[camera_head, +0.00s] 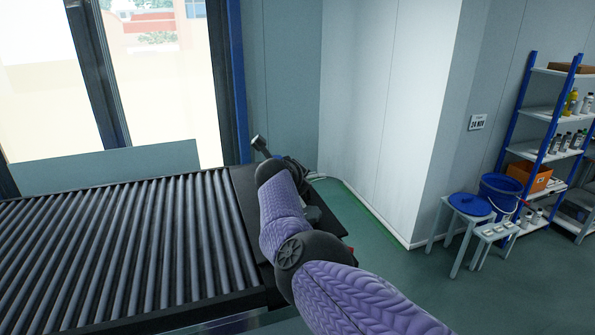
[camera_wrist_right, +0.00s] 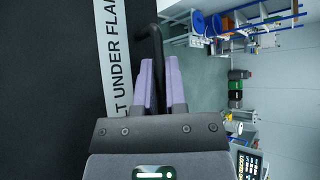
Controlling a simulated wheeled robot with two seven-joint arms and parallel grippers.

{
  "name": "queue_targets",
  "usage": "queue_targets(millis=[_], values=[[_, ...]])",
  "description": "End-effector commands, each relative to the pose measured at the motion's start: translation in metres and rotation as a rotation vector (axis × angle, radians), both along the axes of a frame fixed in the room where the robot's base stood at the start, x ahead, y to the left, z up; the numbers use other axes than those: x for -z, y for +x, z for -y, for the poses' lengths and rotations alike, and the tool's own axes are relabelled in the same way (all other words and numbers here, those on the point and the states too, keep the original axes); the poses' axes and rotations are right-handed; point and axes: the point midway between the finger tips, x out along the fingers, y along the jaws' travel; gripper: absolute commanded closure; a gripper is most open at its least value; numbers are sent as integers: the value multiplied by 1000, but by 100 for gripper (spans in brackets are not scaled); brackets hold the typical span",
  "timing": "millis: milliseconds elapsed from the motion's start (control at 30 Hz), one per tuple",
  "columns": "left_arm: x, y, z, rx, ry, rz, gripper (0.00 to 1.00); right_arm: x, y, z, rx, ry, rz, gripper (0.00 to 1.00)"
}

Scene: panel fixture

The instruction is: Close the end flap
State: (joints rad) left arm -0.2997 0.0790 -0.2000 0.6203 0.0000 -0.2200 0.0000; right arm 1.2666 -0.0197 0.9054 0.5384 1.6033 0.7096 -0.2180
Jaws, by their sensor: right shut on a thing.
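The end flap appears as a dark flat panel (camera_head: 244,208) at the right end of the roller conveyor, with a dark part also showing right of my arm. It looks roughly level, but its exact angle is hard to tell. In the wrist view a black surface (camera_wrist_right: 50,90) fills the left, with a white strip (camera_wrist_right: 112,50) reading partly "UNDER FLA". My right gripper (camera_wrist_right: 159,64) is shut on a black bent handle (camera_wrist_right: 152,34) beside that strip. In the head view my purple right arm hides the grip. My left gripper is out of view.
The roller conveyor (camera_head: 120,245) fills the lower left. A pale wall corner (camera_head: 390,110) stands behind the flap. A stool (camera_head: 470,205), blue bucket (camera_head: 500,190) and shelf rack (camera_head: 545,115) stand at far right.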

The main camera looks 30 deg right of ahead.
Motion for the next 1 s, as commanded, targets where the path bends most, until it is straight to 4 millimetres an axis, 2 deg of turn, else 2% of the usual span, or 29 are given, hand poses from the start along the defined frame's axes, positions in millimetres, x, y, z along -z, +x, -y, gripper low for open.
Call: queue_targets(millis=[300, 867, 900, 1000], values=[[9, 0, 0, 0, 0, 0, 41, 17, -1, 5, 4, -2, 1, 100], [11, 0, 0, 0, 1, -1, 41, 23, -2, 5, 4, 1, -4, 100], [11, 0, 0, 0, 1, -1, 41, 23, -2, 5, 4, 1, -4, 81], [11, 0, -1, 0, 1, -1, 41, 23, -2, 5, 4, 2, -4, 60]])
